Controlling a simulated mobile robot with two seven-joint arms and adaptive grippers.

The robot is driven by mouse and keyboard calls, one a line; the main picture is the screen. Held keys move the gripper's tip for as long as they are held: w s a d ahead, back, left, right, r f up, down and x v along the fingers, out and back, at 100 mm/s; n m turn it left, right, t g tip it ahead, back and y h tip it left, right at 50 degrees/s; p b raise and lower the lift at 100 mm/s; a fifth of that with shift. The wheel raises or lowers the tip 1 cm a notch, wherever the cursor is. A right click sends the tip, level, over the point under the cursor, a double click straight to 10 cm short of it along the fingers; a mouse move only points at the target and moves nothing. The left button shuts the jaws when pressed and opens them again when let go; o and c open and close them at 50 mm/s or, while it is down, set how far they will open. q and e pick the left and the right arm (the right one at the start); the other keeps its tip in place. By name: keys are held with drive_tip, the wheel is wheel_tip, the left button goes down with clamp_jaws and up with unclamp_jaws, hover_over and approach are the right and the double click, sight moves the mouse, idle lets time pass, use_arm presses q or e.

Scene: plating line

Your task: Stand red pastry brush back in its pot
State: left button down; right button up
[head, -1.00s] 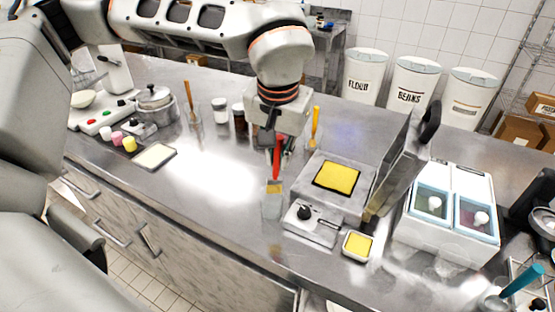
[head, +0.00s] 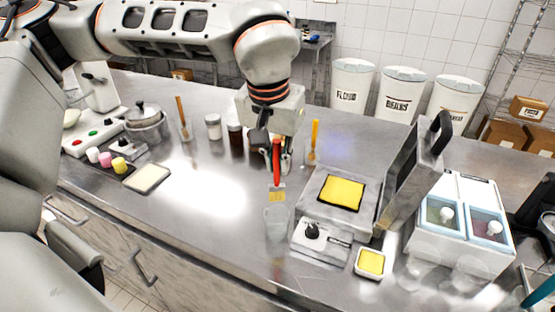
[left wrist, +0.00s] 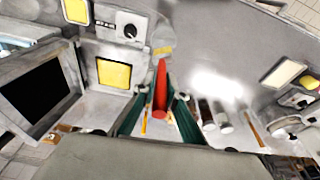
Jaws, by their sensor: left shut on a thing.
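The red pastry brush (head: 277,163) hangs upright, bristles down, in the head view. My left gripper (head: 275,150) is shut on its red handle. A clear pot (head: 277,223) stands on the counter under the yellowish bristles, which show at about its rim. I cannot tell whether the tips are inside it. In the left wrist view the red brush handle (left wrist: 160,88) lies between the fingers of my left gripper (left wrist: 160,108), and the pot is partly hidden beyond it.
A press (head: 325,208) with its lid up stands close right of the pot. A yellow-handled brush (head: 315,135) and a brown-handled brush (head: 182,115) stand farther back. The counter left of the pot is clear.

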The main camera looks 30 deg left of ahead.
sight(278, 199)
use_arm(q)
drive_tip(key=shift+s+b+x, duration=0.2)
drive_tip(key=shift+b+x, duration=0.45)
drive_tip(key=shift+x, duration=0.3)
drive_tip(key=shift+b+x, duration=0.7)
drive_tip(key=shift+x, duration=0.15)
drive_tip(key=shift+s+f+b, duration=0.2)
drive_tip(key=shift+f+b, duration=0.15)
drive_tip(key=shift+f, duration=0.4)
drive_tip(key=shift+s+b+x, duration=0.2)
drive_tip(key=shift+b+x, duration=0.3)
drive_tip(key=shift+x, duration=0.4)
drive_tip(key=shift+s+b+x, duration=0.2)
drive_tip(key=shift+b+x, duration=0.25)
drive_tip(key=shift+x, duration=0.45)
drive_tip(key=shift+s+b+x, duration=0.2)
drive_tip(key=shift+b+x, duration=0.3)
drive_tip(key=shift+x, duration=0.4)
drive_tip(key=shift+d+f, duration=0.1)
drive_tip(key=shift+d, duration=0.05)
use_arm(e)
wheel_tip(278, 199, down, 7)
drive_tip(key=a, duration=0.1)
drive_tip(key=shift+s+r, duration=0.2)
drive_tip(key=shift+r, duration=0.15)
